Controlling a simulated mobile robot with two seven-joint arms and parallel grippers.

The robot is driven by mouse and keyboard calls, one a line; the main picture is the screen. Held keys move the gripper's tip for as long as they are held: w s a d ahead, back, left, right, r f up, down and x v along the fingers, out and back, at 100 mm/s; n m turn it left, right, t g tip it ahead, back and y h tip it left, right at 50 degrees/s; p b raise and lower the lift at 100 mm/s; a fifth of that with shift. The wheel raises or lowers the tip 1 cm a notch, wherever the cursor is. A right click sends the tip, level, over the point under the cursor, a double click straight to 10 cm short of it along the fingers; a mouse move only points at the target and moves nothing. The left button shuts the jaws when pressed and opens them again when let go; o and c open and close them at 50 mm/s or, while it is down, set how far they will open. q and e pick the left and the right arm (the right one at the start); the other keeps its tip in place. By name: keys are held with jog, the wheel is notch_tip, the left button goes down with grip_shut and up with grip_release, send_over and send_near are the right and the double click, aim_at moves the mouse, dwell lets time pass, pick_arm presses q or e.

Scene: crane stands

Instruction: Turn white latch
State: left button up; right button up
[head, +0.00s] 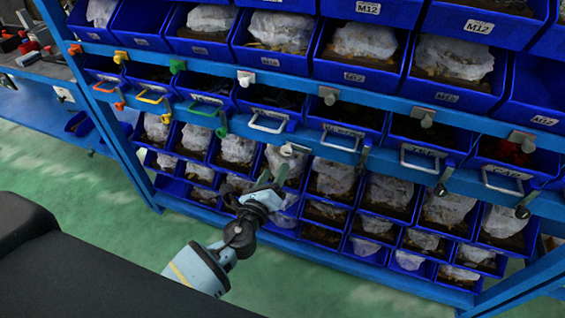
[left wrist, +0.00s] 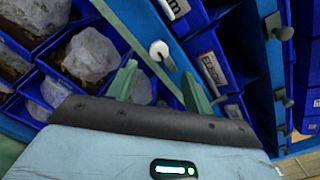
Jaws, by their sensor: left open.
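A white latch (head: 290,149) sits on the lower blue rail in the head view, below a row of pull handles. In the left wrist view it is a pale round-ended latch (left wrist: 160,50) on the blue rail. My left gripper (head: 273,175) is open, just below the latch in the head view. In the left wrist view the two green fingers of my left gripper (left wrist: 160,86) are apart and empty. The latch shows beyond them, roughly in line with the gap. I cannot tell the exact distance between them. My right gripper is not in view.
The blue rack (head: 120,160) holds rows of blue bins with wrapped contents. Another white latch (head: 246,78) is on the upper rail, beside green and grey ones. A white pull handle (head: 269,125) is close above the lower latch. Green floor is open at left.

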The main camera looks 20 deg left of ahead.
aim_at(285, 152)
pick_arm(q)
jog(key=w, duration=0.6)
jog(key=shift+w+f, duration=0.1)
jog(key=shift+w, duration=0.3)
jog(key=shift+w+d+b, duration=0.1)
jog(key=shift+w+b, duration=0.2)
jog(key=shift+w, duration=0.35)
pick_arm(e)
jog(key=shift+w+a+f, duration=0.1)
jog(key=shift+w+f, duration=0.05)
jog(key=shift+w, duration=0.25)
